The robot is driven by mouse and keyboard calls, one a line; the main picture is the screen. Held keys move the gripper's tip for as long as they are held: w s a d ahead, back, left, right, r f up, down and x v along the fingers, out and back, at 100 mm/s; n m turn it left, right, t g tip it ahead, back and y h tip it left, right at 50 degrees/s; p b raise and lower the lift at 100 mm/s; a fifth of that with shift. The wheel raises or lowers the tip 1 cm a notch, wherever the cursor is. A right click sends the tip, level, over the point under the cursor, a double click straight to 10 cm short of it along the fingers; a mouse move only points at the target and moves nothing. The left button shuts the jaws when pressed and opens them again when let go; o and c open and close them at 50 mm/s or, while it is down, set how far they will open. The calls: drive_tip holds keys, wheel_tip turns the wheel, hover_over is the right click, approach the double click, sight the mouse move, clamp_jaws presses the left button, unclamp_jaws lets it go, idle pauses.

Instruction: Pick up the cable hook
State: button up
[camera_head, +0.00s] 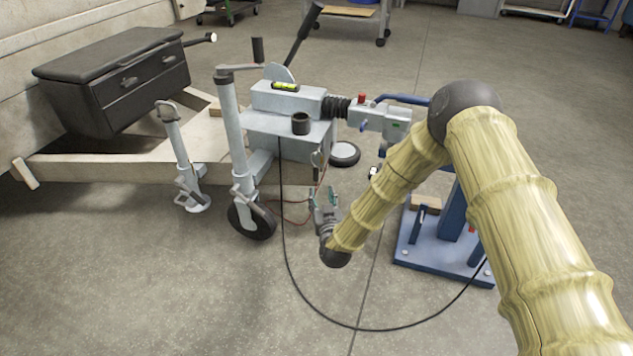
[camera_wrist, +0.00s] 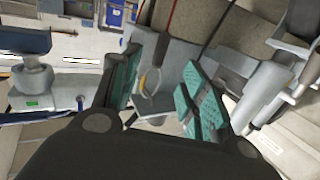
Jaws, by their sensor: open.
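The cable hook (camera_head: 317,158) looks like a small loop hanging at the front right corner of the grey trailer coupling box (camera_head: 262,126). In the wrist view a thin pale, yellowish loop, which looks like the hook (camera_wrist: 149,83), shows between the two teal finger pads against the grey box face. My gripper (camera_head: 325,193) is just below the hook in the head view, fingers pointing up. In the wrist view my gripper (camera_wrist: 163,88) is open, with a gap between its pads and nothing held. I cannot tell how far the loop lies beyond the fingertips.
A jockey wheel post (camera_head: 233,140) stands just left of my gripper. A red cable (camera_head: 292,221) and a black cable (camera_head: 300,300) hang near it. A blue stand (camera_head: 440,245) is to the right. A black toolbox (camera_head: 115,85) sits on the trailer frame.

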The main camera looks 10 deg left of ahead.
sight(316, 175)
drive_tip(key=shift+t, duration=0.4)
drive_tip(key=b+x, duration=0.3)
drive_tip(key=x, duration=0.4)
drive_tip(key=shift+a, duration=0.2)
drive_tip(key=b+x, duration=0.3)
drive_tip(key=x, duration=0.1)
drive_tip(key=shift+w+b, duration=0.15)
drive_tip(key=shift+b, duration=0.15)
drive_tip(key=shift+w+r, duration=0.1)
drive_tip(key=shift+w, duration=0.35)
clamp_jaws()
